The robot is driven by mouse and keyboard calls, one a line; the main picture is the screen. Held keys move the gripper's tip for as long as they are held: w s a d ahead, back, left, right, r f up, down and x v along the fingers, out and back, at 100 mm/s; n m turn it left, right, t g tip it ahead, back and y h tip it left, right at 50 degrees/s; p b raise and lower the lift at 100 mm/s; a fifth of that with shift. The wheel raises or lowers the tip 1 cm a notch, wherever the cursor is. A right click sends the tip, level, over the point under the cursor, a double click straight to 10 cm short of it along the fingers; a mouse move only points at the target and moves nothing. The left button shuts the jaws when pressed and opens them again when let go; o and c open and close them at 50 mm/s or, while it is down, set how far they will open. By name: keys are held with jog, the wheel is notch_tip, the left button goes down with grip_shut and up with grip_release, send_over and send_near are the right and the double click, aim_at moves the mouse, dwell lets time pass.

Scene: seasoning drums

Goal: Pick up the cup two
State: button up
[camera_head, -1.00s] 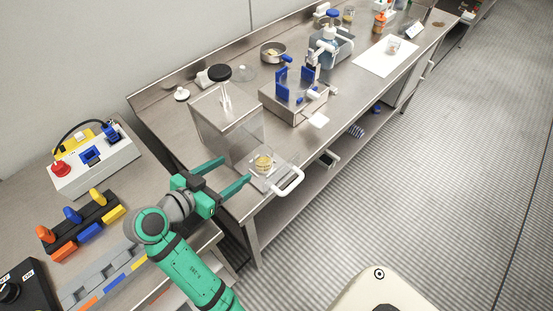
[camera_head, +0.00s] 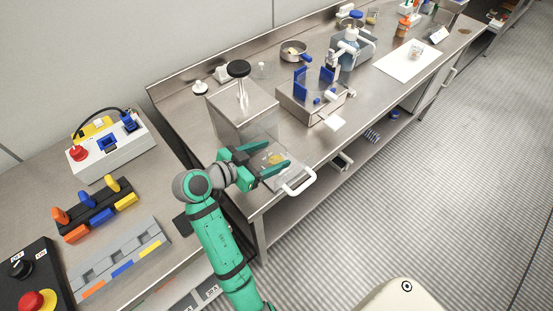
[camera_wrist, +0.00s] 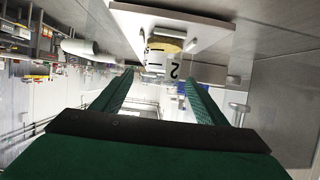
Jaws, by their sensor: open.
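In the wrist view the cup (camera_wrist: 160,56) shows a black "2" and appears upside down against a pale plate. My gripper (camera_head: 278,154) has its two green fingers spread, one on each side of the cup in the head view. In the wrist view the open fingers (camera_wrist: 158,78) point toward the cup, and nothing is held. Whether a finger touches the cup cannot be told.
A steel stand with blue parts (camera_head: 313,100) is to the right. A switch box (camera_head: 108,147) and coloured blocks (camera_head: 95,208) are on the left bench. The floor at right is clear.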

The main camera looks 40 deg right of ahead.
jog(key=shift+x, duration=1.35)
jog(key=shift+c, duration=0.7)
jog(key=c, duration=1.1)
